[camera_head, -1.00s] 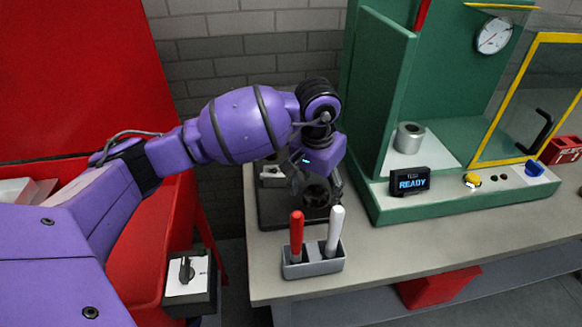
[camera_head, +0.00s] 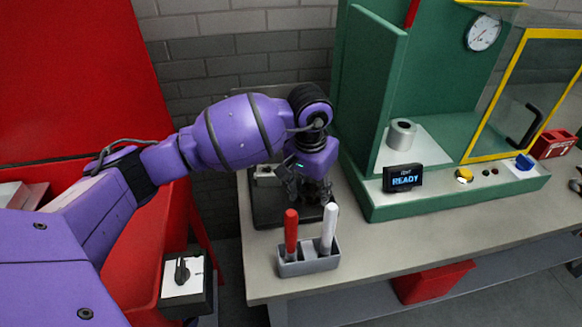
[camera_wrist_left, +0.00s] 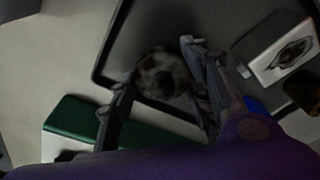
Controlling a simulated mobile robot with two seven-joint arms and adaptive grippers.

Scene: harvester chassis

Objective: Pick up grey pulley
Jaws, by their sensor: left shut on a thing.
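My left gripper (camera_head: 308,194) reaches down over the dark tray (camera_head: 262,208) on the bench. In the left wrist view its two fingers (camera_wrist_left: 160,95) close on opposite sides of a round, dark grey pulley (camera_wrist_left: 162,75) with a darker centre. The pulley is over the tray floor in that view; its height above the tray is hard to judge. In the head view the gripper and wrist mostly hide the pulley. My right gripper cannot be made out.
A grey holder (camera_head: 310,265) with a red and a white handle stands in front of the tray. The green test station (camera_head: 365,120) stands right, with a metal cylinder (camera_head: 401,135) and a READY display (camera_head: 402,178). A white-faced part (camera_wrist_left: 280,50) lies in the tray.

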